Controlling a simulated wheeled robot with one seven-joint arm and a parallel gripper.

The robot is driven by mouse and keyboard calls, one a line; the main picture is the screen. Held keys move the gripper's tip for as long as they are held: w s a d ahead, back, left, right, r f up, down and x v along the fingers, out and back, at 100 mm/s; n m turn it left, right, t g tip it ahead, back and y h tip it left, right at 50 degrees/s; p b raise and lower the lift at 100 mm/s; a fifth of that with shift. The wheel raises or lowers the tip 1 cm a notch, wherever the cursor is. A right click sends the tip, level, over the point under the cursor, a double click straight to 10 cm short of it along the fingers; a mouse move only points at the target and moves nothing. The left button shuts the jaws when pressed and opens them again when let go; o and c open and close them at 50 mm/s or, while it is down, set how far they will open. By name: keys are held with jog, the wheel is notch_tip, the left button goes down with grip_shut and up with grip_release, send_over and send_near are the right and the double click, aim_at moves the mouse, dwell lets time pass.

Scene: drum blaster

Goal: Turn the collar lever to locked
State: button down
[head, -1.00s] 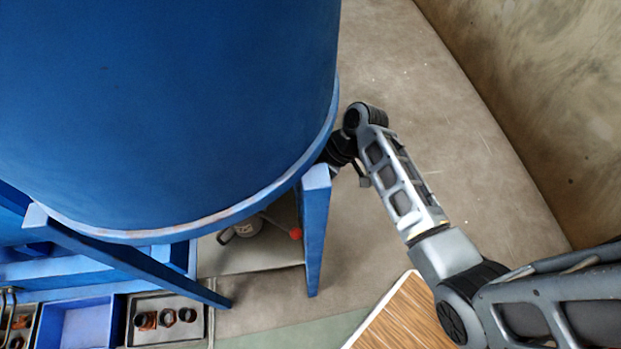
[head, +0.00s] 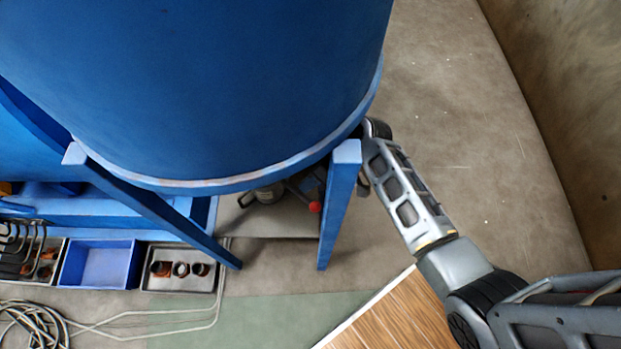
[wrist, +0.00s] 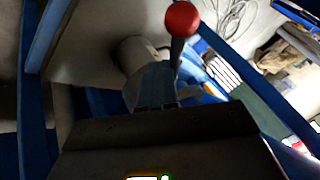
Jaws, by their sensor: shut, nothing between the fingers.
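The collar lever ends in a red ball knob (head: 315,207), which shows under the blue drum, just left of a blue support leg. In the wrist view the red knob (wrist: 182,18) stands on a dark rod above and right of my fingers. A grey cylindrical collar (wrist: 135,52) is behind the fingers there. It also shows under the drum in the head view (head: 268,194). My gripper (wrist: 158,82) is shut and empty, close to the lever rod; whether it touches is unclear. In the head view the drum and leg mostly hide my gripper.
The blue drum (head: 220,90) overhangs the lever. Its support legs (head: 340,205) (head: 150,205) stand either side. Blue bin (head: 100,265) and a tray of rusty fittings (head: 180,270) sit at lower left, with a coiled hose (head: 35,325). Open floor (head: 480,150) lies right.

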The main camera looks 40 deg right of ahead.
aim_at(302, 196)
jog(key=a+p, duration=0.1)
jog(key=s+a+m+p, duration=0.1)
jog(key=a, duration=0.1)
jog(key=shift+s+r+m+t, duration=0.1)
jog(key=shift+r+m+t, duration=0.05)
jog(key=shift+m+t, duration=0.2)
jog(key=shift+a, duration=0.4)
